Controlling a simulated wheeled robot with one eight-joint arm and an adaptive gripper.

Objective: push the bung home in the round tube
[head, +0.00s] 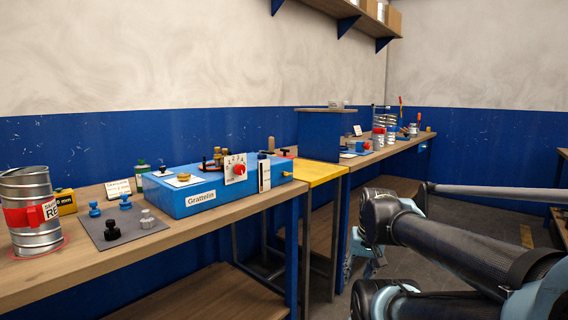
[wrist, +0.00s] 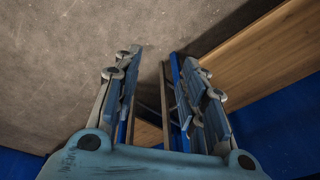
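My gripper (wrist: 158,85) shows in the wrist view with its two blue-padded fingers spread apart and nothing between them. A silver ribbed round tube (head: 30,215) with a red label stands upright at the left end of the near bench in the head view. More silver ribbed tubes (head: 391,122) stand on the far bench. Several small knobbed pieces stand on and by a grey mat, among them a black one (head: 112,229), a blue one (head: 125,201) and a grey one (head: 147,218). I cannot tell which piece is the bung. My gripper is apart from all of these.
A blue box (head: 200,204) labelled "Grattelin" with a red dial sits on the near wooden bench (head: 235,213). A yellow surface (head: 318,172) and a dark blue cabinet (head: 320,134) stand beyond it. The grey floor (head: 330,285) has clear room before the benches.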

